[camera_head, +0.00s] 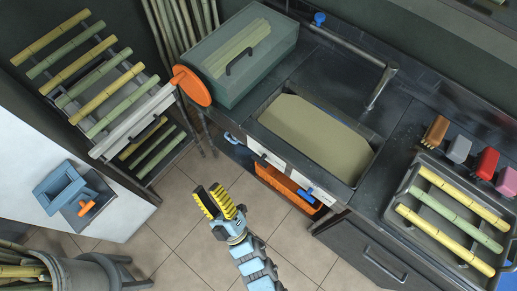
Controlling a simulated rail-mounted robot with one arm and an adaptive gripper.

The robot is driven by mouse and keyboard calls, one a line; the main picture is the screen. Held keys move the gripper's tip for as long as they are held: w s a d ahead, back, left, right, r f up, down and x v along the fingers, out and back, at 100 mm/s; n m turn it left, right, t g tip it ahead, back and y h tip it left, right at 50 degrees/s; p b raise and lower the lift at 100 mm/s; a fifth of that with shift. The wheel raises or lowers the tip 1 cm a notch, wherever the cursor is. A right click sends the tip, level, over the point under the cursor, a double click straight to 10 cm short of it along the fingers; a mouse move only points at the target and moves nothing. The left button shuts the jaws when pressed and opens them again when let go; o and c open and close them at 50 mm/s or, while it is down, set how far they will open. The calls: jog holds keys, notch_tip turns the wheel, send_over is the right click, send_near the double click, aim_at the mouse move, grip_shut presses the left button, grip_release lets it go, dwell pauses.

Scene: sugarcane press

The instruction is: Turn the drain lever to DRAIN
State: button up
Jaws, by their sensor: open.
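A sink basin (352,180) set in the dark counter holds murky olive-coloured liquid. Small white plates (267,155) are on the counter front below the sink; any lettering is too small to read. A blue lever-like handle (311,190) sits by the right plate and looks like the drain lever, but its setting cannot be read. Another blue part (232,138) shows at the left end of the counter front. My gripper (218,202), with yellow ribbed fingers, is open and empty over the tiled floor, to the left of the blue handle and apart from it.
An orange crate (286,188) sits under the counter front. A faucet (382,85) arches over the sink. A greenish lidded box (271,66) and an orange disc (191,86) stand at upper left. A cane rack (127,148) stands left. Floor around my gripper is clear.

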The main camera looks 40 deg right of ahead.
jog(key=s+d+f+n+g+h+b, duration=0.1)
jog(key=d+f+g+h+b, duration=0.15)
jog(key=f+b, duration=0.45)
jog(key=s+d+f+g+h+b, duration=0.15)
jog(key=d+f+b, duration=0.25)
jog(key=f, duration=0.7)
jog(key=n+g+h+b, duration=0.1)
jog(key=g+h+b, duration=0.4)
jog(key=b, duration=0.5)
send_near(258, 160)
jog(key=shift+g+y, duration=0.3)
jog(key=shift+g, duration=0.2)
jog(key=b+x, duration=0.3)
jog(key=x, duration=0.7)
grip_shut()
